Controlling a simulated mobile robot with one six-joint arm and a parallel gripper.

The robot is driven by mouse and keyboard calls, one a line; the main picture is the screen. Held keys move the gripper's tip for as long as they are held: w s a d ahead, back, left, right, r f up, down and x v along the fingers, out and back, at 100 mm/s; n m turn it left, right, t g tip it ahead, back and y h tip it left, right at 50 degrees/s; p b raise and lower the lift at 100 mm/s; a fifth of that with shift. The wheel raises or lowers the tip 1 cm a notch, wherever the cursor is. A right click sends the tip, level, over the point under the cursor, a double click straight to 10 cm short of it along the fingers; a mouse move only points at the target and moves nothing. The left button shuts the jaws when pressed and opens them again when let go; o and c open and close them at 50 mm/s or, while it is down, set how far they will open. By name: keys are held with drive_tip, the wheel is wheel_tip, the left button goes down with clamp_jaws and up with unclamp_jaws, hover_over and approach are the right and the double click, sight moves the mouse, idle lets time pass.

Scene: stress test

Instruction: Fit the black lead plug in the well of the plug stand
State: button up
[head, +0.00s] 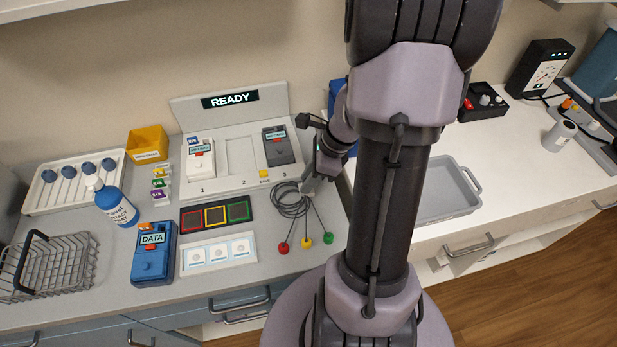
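A coil of thin dark leads (288,203) lies on the grey counter in the head view. Its three visible ends are red (283,248), yellow (306,241) and green (328,238). I cannot make out a black lead plug. My gripper (306,188) points down at the upper right edge of the coil, seen side-on and partly covered by my arm. Whether its fingers are apart or hold a lead is not clear. I cannot identify the plug stand; my arm hides part of the counter.
A console marked READY (230,99) with two meters stands behind the coil. Right are a grey tray (447,213), a black control box (484,103) and a white cylinder (559,136).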

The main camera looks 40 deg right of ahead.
drive_tip(key=shift+r, duration=0.15)
drive_tip(key=shift+r+p, duration=1.85)
drive_tip(key=shift+r, duration=0.05)
drive_tip(key=shift+o, duration=0.3)
drive_tip(key=o, duration=0.5)
drive_tip(key=shift+r+p, duration=1.35)
drive_tip(key=shift+r, duration=0.2)
drive_tip(key=shift+f, duration=0.1)
